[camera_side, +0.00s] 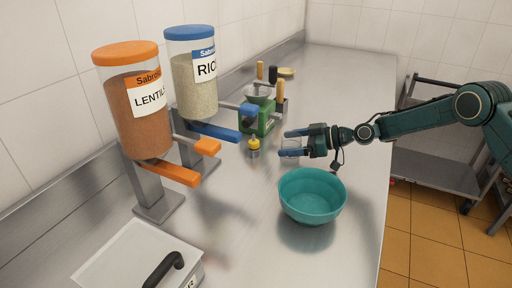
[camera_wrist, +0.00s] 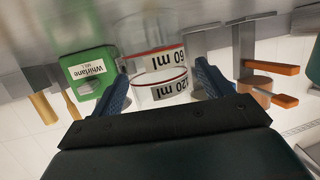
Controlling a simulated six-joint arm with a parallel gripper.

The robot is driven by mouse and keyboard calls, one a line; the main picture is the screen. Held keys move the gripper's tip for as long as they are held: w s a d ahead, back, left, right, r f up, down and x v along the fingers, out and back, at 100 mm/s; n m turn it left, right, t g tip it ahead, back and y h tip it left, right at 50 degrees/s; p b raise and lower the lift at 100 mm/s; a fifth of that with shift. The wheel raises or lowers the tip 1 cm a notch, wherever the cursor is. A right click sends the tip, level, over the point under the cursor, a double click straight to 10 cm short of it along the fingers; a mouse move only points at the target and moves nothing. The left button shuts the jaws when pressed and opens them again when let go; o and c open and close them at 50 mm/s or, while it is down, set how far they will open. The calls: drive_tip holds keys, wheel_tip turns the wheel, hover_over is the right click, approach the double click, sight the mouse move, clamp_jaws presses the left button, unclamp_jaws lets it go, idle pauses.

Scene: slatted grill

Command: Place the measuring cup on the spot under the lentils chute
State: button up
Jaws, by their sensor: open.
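The measuring cup (camera_side: 291,147) is small and clear and stands on the steel counter. In the wrist view the cup (camera_wrist: 160,80) shows red lines and 60 ml and 120 ml marks, inverted. My gripper (camera_side: 286,144) is open, with its blue fingers on either side of the cup; the fingers (camera_wrist: 162,82) also flank it in the wrist view. I cannot tell whether they touch it. The lentils dispenser (camera_side: 142,118) stands at the left with an orange chute (camera_side: 172,172). The counter under the chute is partly hidden, and no marked spot shows.
A teal bowl (camera_side: 312,199) stands in front of my gripper. The rice dispenser (camera_side: 195,87) with a blue chute (camera_side: 214,132) stands behind the lentils. A green mill (camera_side: 258,117) and a small yellow-topped item (camera_side: 254,147) are near the cup. A scale-like box (camera_side: 130,258) is at front left.

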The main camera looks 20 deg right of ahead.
drive_tip(key=c, duration=1.2)
drive_tip(key=shift+r, duration=0.2)
wheel_tip(320, 180, up, 20)
drive_tip(key=shift+f, duration=0.1)
idle(0.5)
